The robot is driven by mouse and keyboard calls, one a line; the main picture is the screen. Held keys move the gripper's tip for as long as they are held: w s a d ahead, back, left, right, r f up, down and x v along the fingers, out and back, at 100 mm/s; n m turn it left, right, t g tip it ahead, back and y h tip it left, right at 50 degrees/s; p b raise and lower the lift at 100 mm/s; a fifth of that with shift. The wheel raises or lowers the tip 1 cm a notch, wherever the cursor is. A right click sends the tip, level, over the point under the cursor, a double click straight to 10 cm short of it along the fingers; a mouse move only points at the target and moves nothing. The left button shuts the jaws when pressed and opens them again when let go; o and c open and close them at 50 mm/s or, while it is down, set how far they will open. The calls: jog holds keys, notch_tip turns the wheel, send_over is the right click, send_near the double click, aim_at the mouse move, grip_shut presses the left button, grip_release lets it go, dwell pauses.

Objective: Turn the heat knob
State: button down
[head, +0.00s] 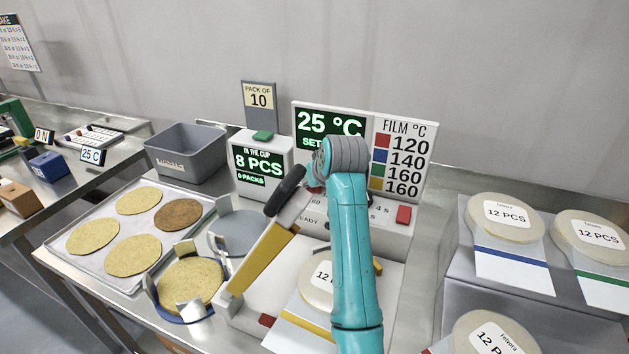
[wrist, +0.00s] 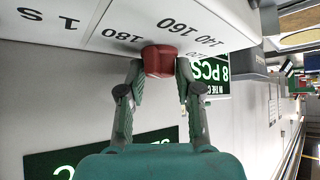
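The red heat knob (wrist: 160,60) sits on the white panel of the sealing machine, among the marks 140, 160 and 180 in the wrist view. My gripper (wrist: 160,68) has one finger on each side of the knob, and both fingertips look in contact with it. In the head view my teal arm and grey wrist cover most of the dial area. The machine's display (head: 329,123) reads 25 °C, with a SET line partly hidden. The film chart (head: 403,160) beside it lists temperatures by colour. A labelled pack with a yellow stripe (head: 303,326) lies at the machine.
A raised lever with a yellow bar (head: 258,262) stands just left of my arm. A red button (head: 403,215) is on the panel's right. Left are a chip tray (head: 80,262), a cup with chips (head: 192,281) and a grey bin (head: 186,150). Packs (head: 505,215) lie right.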

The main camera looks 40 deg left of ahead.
jog(key=shift+s+a+m+t+h, duration=0.15)
jog(key=shift+m+t+h, duration=0.6)
jog(key=shift+m, duration=0.45)
jog(key=shift+m+t+h, duration=0.75)
jog(key=shift+m+h, duration=0.3)
jog(key=shift+m, duration=0.65)
jog(key=c, duration=1.1)
grip_release()
jog(key=shift+o, duration=0.2)
